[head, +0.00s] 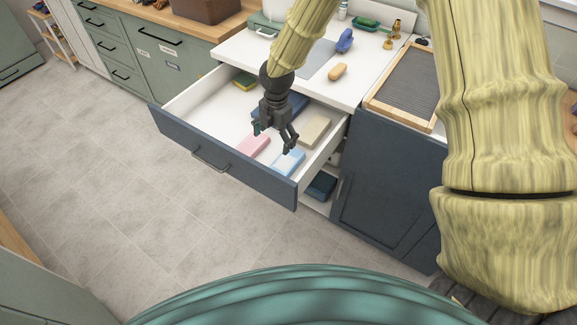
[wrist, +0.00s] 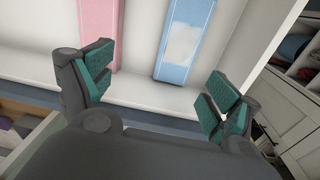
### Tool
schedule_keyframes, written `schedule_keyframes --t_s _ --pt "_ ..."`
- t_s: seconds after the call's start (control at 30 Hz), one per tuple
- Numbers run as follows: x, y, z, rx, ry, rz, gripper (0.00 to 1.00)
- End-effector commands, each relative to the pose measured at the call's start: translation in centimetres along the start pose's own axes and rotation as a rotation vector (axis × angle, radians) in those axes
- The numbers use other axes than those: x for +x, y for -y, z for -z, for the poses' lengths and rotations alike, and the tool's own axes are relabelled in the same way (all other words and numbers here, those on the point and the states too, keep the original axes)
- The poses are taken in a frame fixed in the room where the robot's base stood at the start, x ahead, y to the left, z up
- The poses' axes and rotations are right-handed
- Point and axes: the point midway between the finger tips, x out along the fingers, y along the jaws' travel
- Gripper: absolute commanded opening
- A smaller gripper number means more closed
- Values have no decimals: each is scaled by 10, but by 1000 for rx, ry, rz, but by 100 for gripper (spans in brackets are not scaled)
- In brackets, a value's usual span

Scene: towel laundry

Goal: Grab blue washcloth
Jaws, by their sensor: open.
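The blue washcloth (head: 287,163) is a light blue folded block with a whitish patch, lying in the front right part of the open drawer (head: 205,131). In the wrist view the blue washcloth (wrist: 184,45) stands beyond the fingertips, between the two fingers and nearer the right one. My gripper (head: 275,140) is open and empty above the drawer, apart from the washcloth. In the wrist view my gripper (wrist: 160,88) shows both green-padded fingers spread wide. A pink cloth (head: 252,146) lies to the left of the blue one, and it also shows in the wrist view (wrist: 98,30).
A beige cloth (head: 314,130), a dark blue cloth (head: 292,104) and a yellow-green sponge (head: 245,80) lie in the same drawer. The drawer front (head: 222,163) and side walls stand around them. The white counter (head: 243,49) above holds an orange-tan item (head: 338,71).

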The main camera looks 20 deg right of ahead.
Motion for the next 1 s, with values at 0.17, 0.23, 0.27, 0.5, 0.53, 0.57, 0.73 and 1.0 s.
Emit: schedule_keyframes --t_s 0.17,0.23,0.27,0.5,0.53,0.57,0.73,1.0 --pt "1 19 -17 -71 28 52 89" --pt "6 22 -18 -77 30 58 89" --pt "8 22 -18 -78 30 59 89" --pt "37 24 -19 -76 29 59 89" --pt "40 24 -19 -76 29 58 89" --pt "43 24 -20 -76 29 57 89" --pt "54 24 -20 -76 29 56 89" --pt "66 26 -21 -75 28 58 89"
